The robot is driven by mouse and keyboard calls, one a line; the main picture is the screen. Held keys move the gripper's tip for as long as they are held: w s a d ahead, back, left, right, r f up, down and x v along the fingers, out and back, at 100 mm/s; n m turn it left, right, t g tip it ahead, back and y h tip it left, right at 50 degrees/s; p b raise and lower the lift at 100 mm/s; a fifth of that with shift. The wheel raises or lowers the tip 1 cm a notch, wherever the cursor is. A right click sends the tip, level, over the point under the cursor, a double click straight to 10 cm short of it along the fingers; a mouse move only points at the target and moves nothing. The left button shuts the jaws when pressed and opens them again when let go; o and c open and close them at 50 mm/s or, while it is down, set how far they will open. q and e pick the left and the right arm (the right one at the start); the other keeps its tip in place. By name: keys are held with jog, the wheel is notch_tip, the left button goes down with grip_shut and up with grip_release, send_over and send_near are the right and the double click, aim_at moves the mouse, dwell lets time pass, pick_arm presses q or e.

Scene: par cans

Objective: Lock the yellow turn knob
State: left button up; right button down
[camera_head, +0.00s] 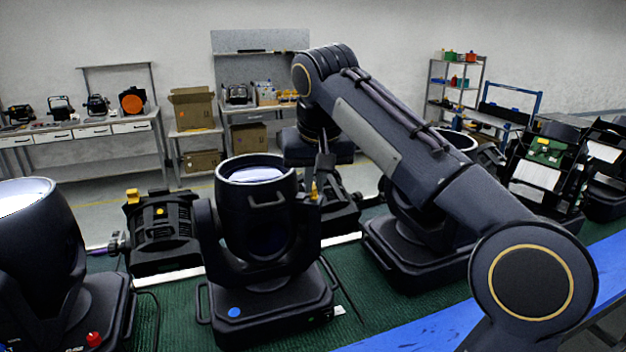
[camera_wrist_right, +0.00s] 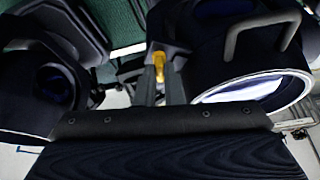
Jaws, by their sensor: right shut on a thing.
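The yellow turn knob (camera_head: 314,190) sits on the right side of the middle black par can (camera_head: 258,215), near the top of its yoke. My right gripper (camera_head: 318,178) reaches down from above, its fingers at the knob. In the right wrist view the yellow knob (camera_wrist_right: 158,62) lies between the two dark fingers (camera_wrist_right: 160,75), which are shut on it. The par can's white lens rim and handle (camera_wrist_right: 262,40) show on the right of that view. My left gripper is not in view.
A par can with a red knob (camera_head: 93,339) stands at the left, and a lamp with a yellow knob (camera_head: 132,196) lies behind. More lamps stand at the right behind my arm. A blue table edge (camera_head: 440,325) runs along the front.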

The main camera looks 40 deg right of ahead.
jog(key=n+y, duration=0.1)
jog(key=n, duration=0.2)
jog(key=shift+d, duration=0.1)
jog(key=n+p, duration=0.1)
jog(key=n+y+p, duration=0.1)
jog(key=n, duration=0.1)
jog(key=shift+d+r+y, duration=0.1)
jog(key=shift+d+y, duration=0.1)
jog(key=shift+y, duration=0.1)
jog(key=n+y+p, duration=0.1)
jog(key=n+p, duration=0.1)
jog(key=n, duration=0.2)
jog(key=shift+d+n, duration=0.15)
jog(key=shift+n, duration=0.25)
jog(key=shift+d+n+y+p, duration=0.1)
jog(key=shift+n+y+p, duration=0.55)
jog(key=shift+n, duration=0.45)
jog(key=shift+f+g, duration=0.2)
jog(key=shift+g, duration=0.1)
jog(key=c, duration=1.5)
grip_release()
jog(key=shift+c, duration=0.2)
